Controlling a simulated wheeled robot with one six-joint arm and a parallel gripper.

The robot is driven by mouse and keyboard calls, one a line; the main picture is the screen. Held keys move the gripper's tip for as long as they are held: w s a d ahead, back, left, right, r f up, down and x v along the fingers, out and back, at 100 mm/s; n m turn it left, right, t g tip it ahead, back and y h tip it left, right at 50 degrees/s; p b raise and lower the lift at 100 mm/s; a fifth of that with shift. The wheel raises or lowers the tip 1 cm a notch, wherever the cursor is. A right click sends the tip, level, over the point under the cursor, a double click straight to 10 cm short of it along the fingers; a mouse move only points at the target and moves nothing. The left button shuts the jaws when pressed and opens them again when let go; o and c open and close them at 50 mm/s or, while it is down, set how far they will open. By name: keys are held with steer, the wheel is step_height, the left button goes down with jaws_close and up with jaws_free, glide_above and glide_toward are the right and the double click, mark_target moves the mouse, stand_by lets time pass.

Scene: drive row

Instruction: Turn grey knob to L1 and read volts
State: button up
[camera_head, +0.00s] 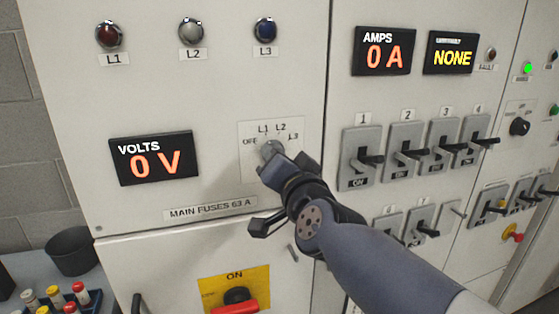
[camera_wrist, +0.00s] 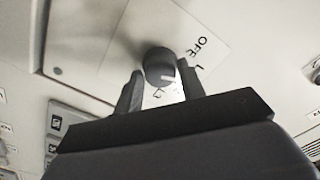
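The grey knob (camera_head: 271,150) sits on a pale plate marked OFF, L1, L2 and L3; its pointer setting is too small to tell. The volts display (camera_head: 154,158) left of it reads 0 V. My gripper (camera_head: 280,163) is at the knob from the lower right and partly covers it. In the wrist view the knob (camera_wrist: 158,64) shows dark and round, just beyond and between the tips of my gripper (camera_wrist: 161,84). The two fingers stand apart, with gaps visible beside the knob; I see no grip on it.
Lamps L1 (camera_head: 109,34), L2 (camera_head: 191,31) and L3 (camera_head: 265,30) look dark above. The amps display (camera_head: 385,51) reads 0 A. Numbered breaker switches (camera_head: 361,158) project right of my arm. A red handle (camera_head: 236,304) on a yellow plate is below.

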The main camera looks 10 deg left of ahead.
steer(key=o, duration=0.3)
steer(key=shift+s+d, duration=0.1)
steer(key=shift+p+v, duration=1.55)
steer(key=shift+v, duration=3.7)
steer(key=b+x, duration=0.3)
steer(key=x, duration=0.8)
